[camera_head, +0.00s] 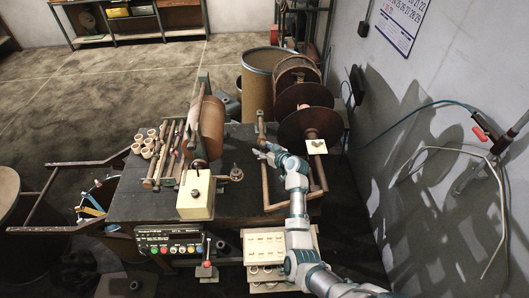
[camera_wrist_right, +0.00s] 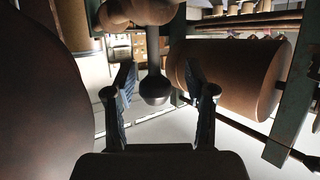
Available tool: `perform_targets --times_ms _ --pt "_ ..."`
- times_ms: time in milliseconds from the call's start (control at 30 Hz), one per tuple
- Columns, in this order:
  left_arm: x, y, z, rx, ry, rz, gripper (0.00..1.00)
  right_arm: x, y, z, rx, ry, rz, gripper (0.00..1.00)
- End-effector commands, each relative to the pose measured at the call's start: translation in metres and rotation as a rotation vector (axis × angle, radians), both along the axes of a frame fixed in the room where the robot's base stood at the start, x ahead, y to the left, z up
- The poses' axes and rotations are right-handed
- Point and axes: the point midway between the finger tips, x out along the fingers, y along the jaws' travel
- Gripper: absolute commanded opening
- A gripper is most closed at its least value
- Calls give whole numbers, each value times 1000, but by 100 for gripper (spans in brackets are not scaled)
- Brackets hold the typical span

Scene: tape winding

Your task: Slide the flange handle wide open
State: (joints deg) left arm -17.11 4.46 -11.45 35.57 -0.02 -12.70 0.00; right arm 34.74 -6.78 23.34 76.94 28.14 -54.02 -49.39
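My right gripper (camera_head: 262,150) reaches over the bench from the lower right, beside an upright handle-like post (camera_head: 261,128), which looks like the flange handle. In the right wrist view my gripper (camera_wrist_right: 165,85) is open, with a dark finger on each side. A dark rounded knob (camera_wrist_right: 155,88) on a stem appears between the fingertips, with gaps on both sides and no visible contact. I cannot tell its exact depth. The large brown flange discs (camera_head: 308,125) stand to the right of the gripper. My left gripper is not in view.
A brown roll (camera_head: 207,128) lies across the machine left of the gripper. A cream box (camera_head: 196,195) stands at the bench front, above a button panel (camera_head: 168,244). The wall is at right.

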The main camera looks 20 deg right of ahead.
Motion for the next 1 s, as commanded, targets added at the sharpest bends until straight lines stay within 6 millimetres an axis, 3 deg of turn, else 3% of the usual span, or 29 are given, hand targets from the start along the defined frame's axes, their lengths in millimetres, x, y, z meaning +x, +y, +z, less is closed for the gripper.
perform_targets --times_ms 367,800,1000 --pt "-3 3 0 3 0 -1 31 -6 -5 -7 -2 16 -2 56" --pt "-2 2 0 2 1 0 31 -83 -30 26 -3 12 -1 56" --pt "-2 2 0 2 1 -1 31 -103 -36 35 1 13 0 56"
